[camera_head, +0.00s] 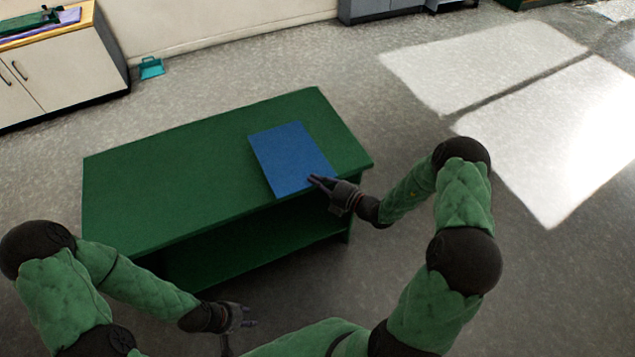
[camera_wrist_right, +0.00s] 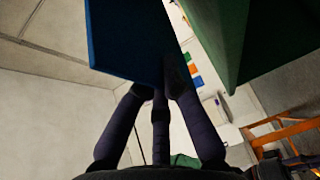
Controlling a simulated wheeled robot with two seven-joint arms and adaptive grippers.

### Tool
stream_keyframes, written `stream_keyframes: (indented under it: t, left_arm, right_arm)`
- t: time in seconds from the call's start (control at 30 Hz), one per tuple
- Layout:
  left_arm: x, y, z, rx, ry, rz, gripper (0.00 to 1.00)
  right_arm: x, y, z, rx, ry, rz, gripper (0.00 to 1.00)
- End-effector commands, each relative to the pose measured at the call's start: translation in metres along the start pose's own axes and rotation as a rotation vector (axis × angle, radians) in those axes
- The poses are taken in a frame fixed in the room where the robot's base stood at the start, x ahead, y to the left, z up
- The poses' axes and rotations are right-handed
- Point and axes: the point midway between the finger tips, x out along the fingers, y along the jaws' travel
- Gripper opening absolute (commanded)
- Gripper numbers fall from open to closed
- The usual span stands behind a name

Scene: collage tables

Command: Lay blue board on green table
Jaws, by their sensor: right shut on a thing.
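The blue board (camera_head: 288,158) is a flat rectangle over the right part of the green table (camera_head: 170,175), its near edge by the table's front edge. It also shows in the right wrist view (camera_wrist_right: 130,38), next to the green table's edge (camera_wrist_right: 225,40). A gap shows between them there; whether the far part of the board touches the tabletop I cannot tell. My right gripper (camera_head: 320,182) is shut on the board's near right corner; its fingers show in the wrist view (camera_wrist_right: 160,95). My left gripper (camera_head: 243,332) is low in front of the table, its fingers apart and empty.
The tabletop left of the board is clear. An open shelf (camera_head: 240,250) lies below it. A cabinet (camera_head: 60,75) with things on top stands at the back left, with a teal dustpan (camera_head: 151,68) on the floor beside it. The floor to the right is free.

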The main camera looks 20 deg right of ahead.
Motion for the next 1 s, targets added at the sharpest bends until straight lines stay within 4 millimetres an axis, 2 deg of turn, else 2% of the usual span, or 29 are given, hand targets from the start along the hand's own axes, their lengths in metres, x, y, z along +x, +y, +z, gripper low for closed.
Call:
stream_keyframes:
  t: [0.6, 1.0]
  left_arm:
    - [0.018, -0.006, -0.001, 0.0, 0.0, 0.0, 0.4]
    - [0.021, -0.008, -0.001, 0.0, 0.0, 0.0, 0.4]
  right_arm:
    - [0.016, -0.027, 0.008, 0.0, 0.001, 0.001, 0.0]
    - [0.019, -0.033, 0.011, 0.0, 0.001, 0.001, 0.0]
